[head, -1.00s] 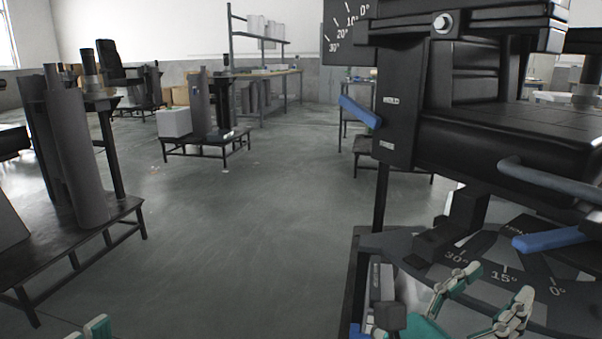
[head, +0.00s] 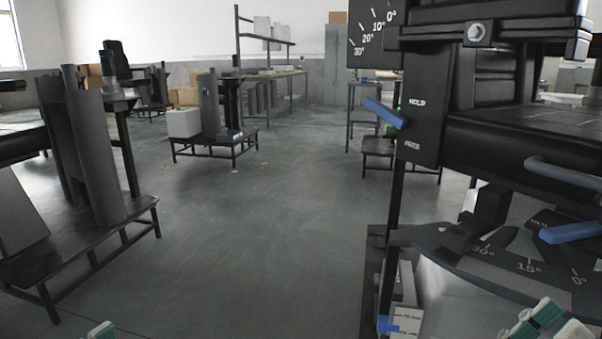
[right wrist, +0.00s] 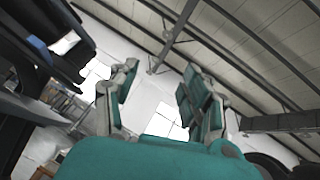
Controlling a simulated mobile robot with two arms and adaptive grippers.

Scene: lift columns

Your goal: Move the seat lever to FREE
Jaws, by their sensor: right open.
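A black seat unit (head: 520,145) stands at the right of the head view. On its side is a black plate (head: 424,128) marked HOLD above and FREE below. A blue lever (head: 385,112) at this plate slants up and left, its inner end nearer HOLD. My right gripper (head: 550,325) is at the bottom right, below and right of this lever and apart from it. In the right wrist view my right gripper (right wrist: 158,95) is open, with nothing between its fingers. Only a tip of my left gripper (head: 102,330) shows at the bottom edge.
A second blue lever (head: 572,233) sits over an angle dial (head: 500,262); a third blue part (head: 388,324) is lower, by a label. A grey handle (head: 560,172) juts from the seat. Dark benches (head: 90,250) stand left. The middle floor is clear.

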